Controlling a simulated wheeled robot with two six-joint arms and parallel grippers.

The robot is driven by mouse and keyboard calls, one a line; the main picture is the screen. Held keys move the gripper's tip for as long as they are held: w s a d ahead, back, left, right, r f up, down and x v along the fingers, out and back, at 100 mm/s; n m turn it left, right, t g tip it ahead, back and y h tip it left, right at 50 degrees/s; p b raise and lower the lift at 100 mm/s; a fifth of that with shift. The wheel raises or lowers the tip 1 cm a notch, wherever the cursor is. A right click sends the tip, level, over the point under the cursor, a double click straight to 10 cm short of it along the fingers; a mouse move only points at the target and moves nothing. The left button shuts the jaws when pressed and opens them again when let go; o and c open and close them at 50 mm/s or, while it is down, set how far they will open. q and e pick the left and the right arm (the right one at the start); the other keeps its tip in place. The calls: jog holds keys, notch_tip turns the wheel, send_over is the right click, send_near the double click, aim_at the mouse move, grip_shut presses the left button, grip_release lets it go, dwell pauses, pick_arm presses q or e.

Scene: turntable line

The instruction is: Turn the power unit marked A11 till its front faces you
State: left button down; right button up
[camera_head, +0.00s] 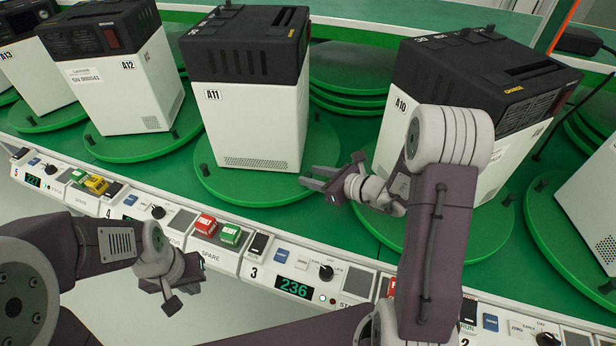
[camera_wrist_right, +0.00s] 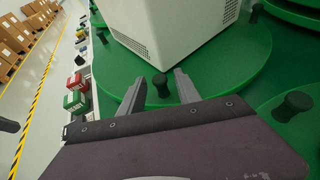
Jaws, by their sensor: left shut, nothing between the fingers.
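The power unit marked A11 (camera_head: 250,118), white below and black on top, stands on a round green turntable (camera_head: 235,187). The side towards me shows the A11 label, dark slots and a low vent grille; a panel shows on its black right-hand side. A black peg (camera_wrist_right: 161,86) stands on the turntable's rim. My right gripper (camera_wrist_right: 158,85) is open around this peg, with the fingers apart from each other; it also shows in the head view (camera_head: 314,178) at the turntable's right edge. My left gripper (camera_head: 172,290) is shut and empty over the front console, apart from the unit.
Unit A12 (camera_head: 125,90) stands to the left and unit A10 (camera_head: 393,128) to the right, partly behind my right arm. Another peg (camera_head: 358,158) stands close behind my right gripper. The console (camera_head: 215,258) with buttons and a 236 display runs along the front.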

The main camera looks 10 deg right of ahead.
jog(key=shift+x, duration=1.1)
grip_shut()
dwell(0.6)
